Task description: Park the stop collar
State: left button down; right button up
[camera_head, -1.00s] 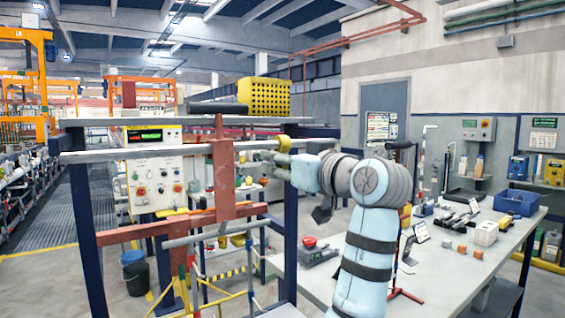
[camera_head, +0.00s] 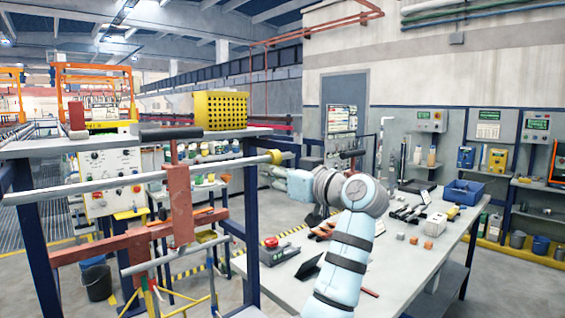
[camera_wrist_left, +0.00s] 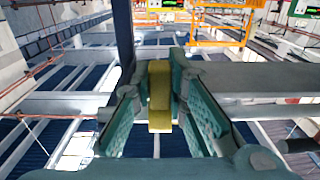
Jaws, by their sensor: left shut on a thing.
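The yellow stop collar (camera_head: 276,157) is a ring at the right end of a long grey horizontal bar (camera_head: 120,180). My left gripper (camera_head: 271,172) is at that bar end, with its teal fingers at the collar. In the left wrist view the yellow collar (camera_wrist_left: 159,95) sits between the two teal fingers (camera_wrist_left: 160,108), which are shut on it. How far the collar is around the bar cannot be told, as the fingers hide part of it. My right gripper is in neither view.
A red-brown bracket (camera_head: 178,200) crosses the bar on the rack. A grey workbench (camera_head: 400,258) on the right carries a blue bin (camera_head: 464,193) and small blocks.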

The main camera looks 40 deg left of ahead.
pick_arm(q)
jog(key=shift+r, duration=0.1)
jog(key=c, duration=1.8)
grip_release()
jog(key=shift+o, duration=1.2)
jog(key=shift+w, duration=0.25)
jog(key=s+d, duration=0.1)
jog(key=d, duration=1.1)
jog(key=shift+s, duration=0.35)
jog(key=shift+a, duration=0.1)
